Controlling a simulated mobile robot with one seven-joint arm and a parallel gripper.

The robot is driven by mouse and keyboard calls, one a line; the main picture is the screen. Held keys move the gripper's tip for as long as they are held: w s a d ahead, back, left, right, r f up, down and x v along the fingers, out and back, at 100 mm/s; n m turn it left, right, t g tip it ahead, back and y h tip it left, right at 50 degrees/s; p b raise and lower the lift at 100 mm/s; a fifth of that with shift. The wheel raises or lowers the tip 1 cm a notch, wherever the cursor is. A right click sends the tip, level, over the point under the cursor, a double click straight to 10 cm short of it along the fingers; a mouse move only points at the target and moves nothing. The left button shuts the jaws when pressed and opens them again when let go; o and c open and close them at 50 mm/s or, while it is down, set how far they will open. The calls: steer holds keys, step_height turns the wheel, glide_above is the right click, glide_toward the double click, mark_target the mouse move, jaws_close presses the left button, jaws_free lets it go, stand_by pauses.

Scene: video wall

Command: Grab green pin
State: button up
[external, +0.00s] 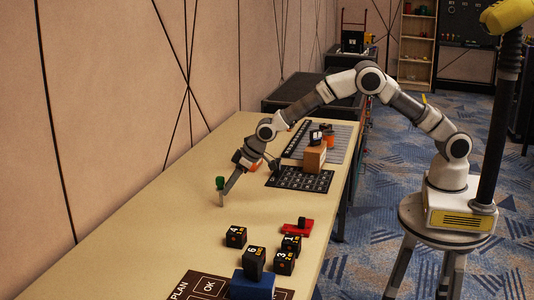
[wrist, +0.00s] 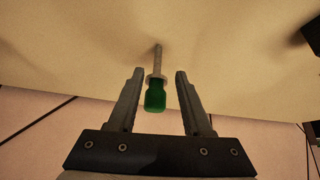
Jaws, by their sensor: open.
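The green pin (external: 220,183) stands upright on the table, with a green top and a thin grey shaft. In the wrist view its green top (wrist: 155,97) lies between the two fingers, apart from both, and the shaft runs beyond the fingertips to the tabletop. My gripper (external: 226,193) reaches down to the table right at the pin, tilted from the right. In the wrist view my gripper (wrist: 159,73) is open with a gap on each side of the pin. In the external view the fingers partly overlap the pin's lower part.
Several black numbered cubes (external: 236,237), a red block (external: 297,227) and a blue block (external: 252,287) are at the table's near end. Behind my gripper lie a black grid board (external: 285,179) and an orange-brown box (external: 315,158). The tabletop (external: 165,215) left of the pin is clear.

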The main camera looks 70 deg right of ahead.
mark_target(221, 207)
steer(key=shift+b+x, duration=0.5)
steer(key=shift+x, duration=2.15)
steer(key=shift+w+d+r, duration=0.1)
steer(key=shift+w+d, duration=0.05)
jaws_close()
